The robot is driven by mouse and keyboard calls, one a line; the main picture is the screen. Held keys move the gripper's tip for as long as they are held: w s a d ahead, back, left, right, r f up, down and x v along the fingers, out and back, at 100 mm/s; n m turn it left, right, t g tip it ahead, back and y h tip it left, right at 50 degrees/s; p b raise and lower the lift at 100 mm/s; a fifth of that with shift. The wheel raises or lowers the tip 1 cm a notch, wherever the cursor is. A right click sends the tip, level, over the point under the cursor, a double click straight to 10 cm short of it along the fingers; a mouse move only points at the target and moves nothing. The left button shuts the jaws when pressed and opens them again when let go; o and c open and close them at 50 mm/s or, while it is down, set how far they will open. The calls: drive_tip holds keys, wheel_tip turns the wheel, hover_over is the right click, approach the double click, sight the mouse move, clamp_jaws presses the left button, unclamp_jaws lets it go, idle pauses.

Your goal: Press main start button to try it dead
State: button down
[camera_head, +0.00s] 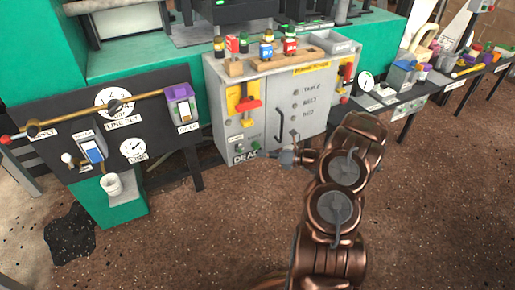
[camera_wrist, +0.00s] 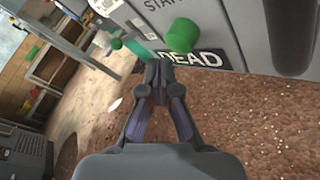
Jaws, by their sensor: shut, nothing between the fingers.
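The grey control cabinet (camera_head: 268,110) stands at centre in the head view, with a "DEAD" label (camera_head: 245,156) low on its front. A green round button (camera_wrist: 183,35) juts from this panel in the wrist view, beside a partly cut-off "START" label (camera_wrist: 163,4) and above "DEAD". In the head view, small green parts (camera_head: 256,145) show just above that label. My gripper (camera_wrist: 158,70) is shut and empty, its tips close to the left end of "DEAD" and below the button in the picture. I see no clear contact with the button. In the head view my gripper (camera_head: 286,157) is right of the label.
A red-and-yellow lever (camera_head: 247,98) and a dark vertical handle (camera_head: 282,125) are on the cabinet front. A dark gauge board (camera_head: 75,150) with a rod and a white cup (camera_head: 111,184) stands left. Brown floor (camera_head: 210,235) is open in front.

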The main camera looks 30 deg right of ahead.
drive_tip(key=s+p, duration=0.2)
drive_tip(key=s, duration=0.3)
drive_tip(key=shift+a, duration=0.2)
idle(0.9)
